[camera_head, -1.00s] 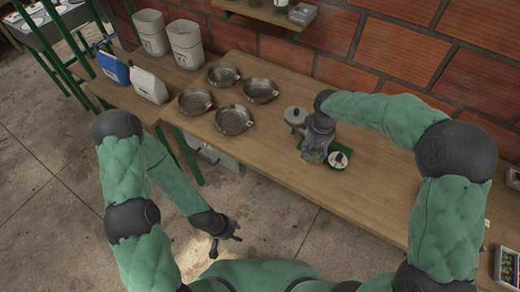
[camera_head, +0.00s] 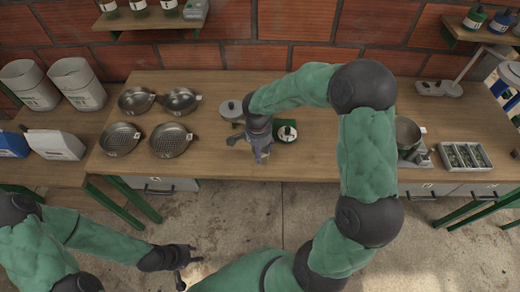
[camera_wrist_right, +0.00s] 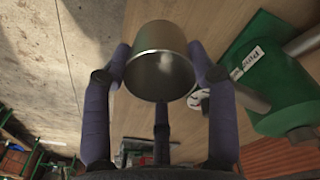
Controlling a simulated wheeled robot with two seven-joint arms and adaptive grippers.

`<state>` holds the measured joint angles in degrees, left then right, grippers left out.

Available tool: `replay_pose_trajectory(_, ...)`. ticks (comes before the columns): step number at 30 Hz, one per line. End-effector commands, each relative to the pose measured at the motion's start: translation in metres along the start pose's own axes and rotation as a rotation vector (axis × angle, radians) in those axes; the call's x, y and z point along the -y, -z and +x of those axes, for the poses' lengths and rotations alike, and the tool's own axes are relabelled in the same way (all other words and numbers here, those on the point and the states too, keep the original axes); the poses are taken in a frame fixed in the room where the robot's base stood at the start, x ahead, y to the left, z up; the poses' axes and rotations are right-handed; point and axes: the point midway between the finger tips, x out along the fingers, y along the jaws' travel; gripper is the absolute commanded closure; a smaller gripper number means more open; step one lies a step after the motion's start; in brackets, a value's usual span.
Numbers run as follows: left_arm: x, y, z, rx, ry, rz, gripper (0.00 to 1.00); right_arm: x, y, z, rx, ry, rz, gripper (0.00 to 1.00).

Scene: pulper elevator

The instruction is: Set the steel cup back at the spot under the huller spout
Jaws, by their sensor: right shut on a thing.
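The steel cup (camera_wrist_right: 161,62) is between the fingers of my right gripper (camera_wrist_right: 160,85) in the right wrist view, its round mouth facing the camera. The gripper is shut on it. In the head view my right gripper (camera_head: 262,150) is over the front part of the table, and the cup is mostly hidden by it. In the right wrist view the green body (camera_wrist_right: 265,75) has a white label and a metal tube. The spot under its spout is not clearly visible. My left gripper (camera_head: 187,265) is open and empty, low in front of the table.
Several round pans (camera_head: 171,140) stand left on the wooden table (camera_head: 330,150). Bare table lies between the machine and the pot.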

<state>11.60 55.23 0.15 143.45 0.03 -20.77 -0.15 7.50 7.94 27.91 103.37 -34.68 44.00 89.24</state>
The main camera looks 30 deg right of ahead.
Motion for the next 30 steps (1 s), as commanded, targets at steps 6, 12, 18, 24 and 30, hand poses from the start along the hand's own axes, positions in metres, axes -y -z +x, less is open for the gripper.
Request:
replay_pose_trajectory(6, 0.003, 0.001, 0.007, -0.001, 0.000, 0.000, 0.60, 0.000, -0.001, 0.014, 0.001, -0.001, -0.001, 0.78)
replay_pose_trajectory(12, 0.005, 0.001, 0.015, -0.001, 0.000, 0.000, 0.60, 0.001, -0.002, 0.028, 0.000, -0.001, -0.003, 0.78)
replay_pose_trajectory(18, 0.008, 0.001, 0.022, -0.001, 0.000, 0.000, 0.60, 0.001, -0.002, 0.041, 0.000, -0.001, -0.003, 0.78)
replay_pose_trajectory(24, 0.008, 0.001, 0.023, -0.001, 0.000, 0.000, 0.60, 0.008, 0.005, 0.044, -0.001, 0.001, -0.002, 0.78)
replay_pose_trajectory(30, 0.008, 0.001, 0.023, -0.001, 0.000, 0.000, 0.60, 0.016, 0.015, 0.045, 0.000, 0.001, -0.001, 0.78)
